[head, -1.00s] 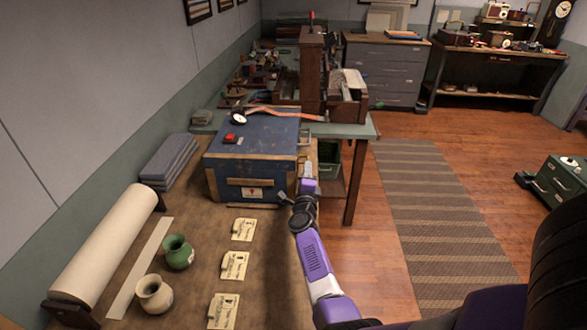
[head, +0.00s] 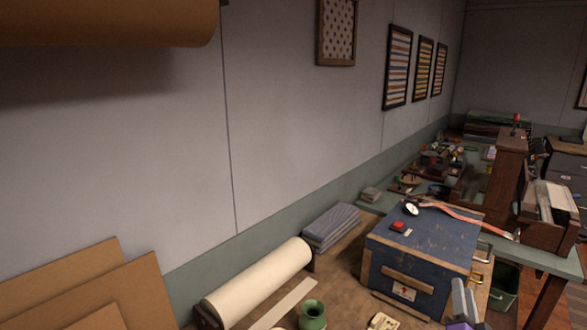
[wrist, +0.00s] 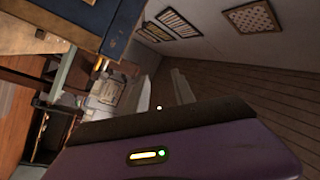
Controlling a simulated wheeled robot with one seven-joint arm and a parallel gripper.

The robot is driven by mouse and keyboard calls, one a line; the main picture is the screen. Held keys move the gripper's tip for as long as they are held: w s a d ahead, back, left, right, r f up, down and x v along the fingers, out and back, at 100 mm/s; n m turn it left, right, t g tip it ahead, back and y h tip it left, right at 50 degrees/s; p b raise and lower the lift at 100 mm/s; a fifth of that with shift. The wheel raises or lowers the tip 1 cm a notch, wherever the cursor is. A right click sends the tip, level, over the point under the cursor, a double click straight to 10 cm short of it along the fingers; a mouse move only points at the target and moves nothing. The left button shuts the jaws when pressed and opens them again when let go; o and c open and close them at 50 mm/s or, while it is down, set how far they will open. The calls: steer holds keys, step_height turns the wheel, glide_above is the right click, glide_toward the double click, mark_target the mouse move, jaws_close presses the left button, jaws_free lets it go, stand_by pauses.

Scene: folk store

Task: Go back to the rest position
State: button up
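Part of my arm with its grey-and-purple end, my gripper (head: 462,305), shows at the bottom right edge of the head view. It is in front of the blue chest (head: 424,240) on the workbench. Its fingers cannot be made out there, and nothing is seen held in it. In the wrist view, a purple housing with a dark band and small lights fills the lower part. The chest's dark blue side also shows in the wrist view (wrist: 75,12), at the upper left.
A cream paper roll (head: 258,283), a grey stack (head: 331,225) and a green vase (head: 313,315) stand on the workbench left of the chest. A green bin (head: 504,285) is right of it. Framed pictures (head: 398,67) hang on the wall. Brown boards (head: 85,285) lean at lower left.

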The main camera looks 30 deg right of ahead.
steer(key=s+a+f+n+t+y+b, duration=0.1)
steer(key=s+a+n+y, duration=0.3)
steer(key=a, duration=0.5)
steer(key=s+a+f+n+t+y, duration=0.1)
steer(key=s+a+n+y, duration=0.2)
steer(key=a+n, duration=0.45)
steer(key=s+a+f+n+t+y+b, duration=0.1)
steer(key=s+a+n+t+y, duration=0.2)
steer(key=a, duration=0.8)
steer(key=s+a+f+n+g+y+b, duration=0.1)
steer(key=s+a+n+g+y, duration=0.2)
steer(key=s+a, duration=1)
steer(key=s+g+y, duration=0.1)
steer(key=s+y, duration=0.1)
steer(key=shift+s+a+n+g, duration=0.3)
steer(key=shift+s+a+n, duration=0.05)
steer(key=shift+s+a, duration=0.05)
steer(key=shift+d, duration=0.1)
